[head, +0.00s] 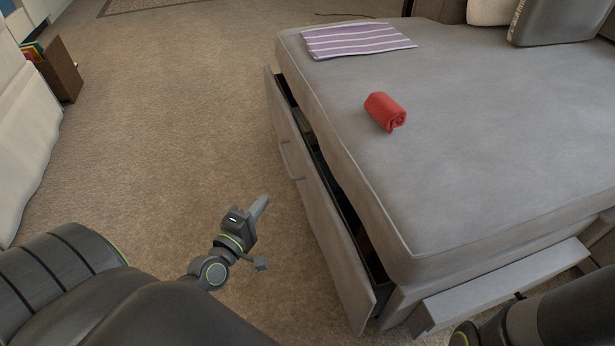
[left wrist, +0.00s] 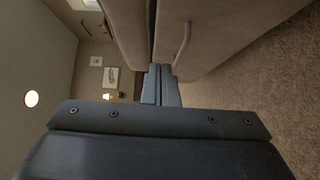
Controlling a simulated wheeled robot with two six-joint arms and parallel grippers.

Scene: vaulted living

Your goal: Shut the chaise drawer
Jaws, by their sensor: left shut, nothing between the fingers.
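The chaise drawer (head: 318,212) is partly open along the left side of the grey chaise (head: 480,130). Its long grey front stands away from the chaise, and a dark gap shows its inside. A slim handle (head: 290,160) is on the front; it also shows in the left wrist view (left wrist: 183,45). My left gripper (head: 262,204) is shut and empty, over the carpet to the left of the drawer front, apart from it. In the left wrist view its fingers (left wrist: 161,85) point ahead beside the drawer front. My right gripper is out of view; only part of that arm shows.
A red rolled cloth (head: 385,111) and a striped purple cloth (head: 357,40) lie on the chaise. A grey ledge (head: 500,287) juts from the chaise's near end. Carpet (head: 180,120) is clear to the left. A brown box (head: 60,72) stands at the far left.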

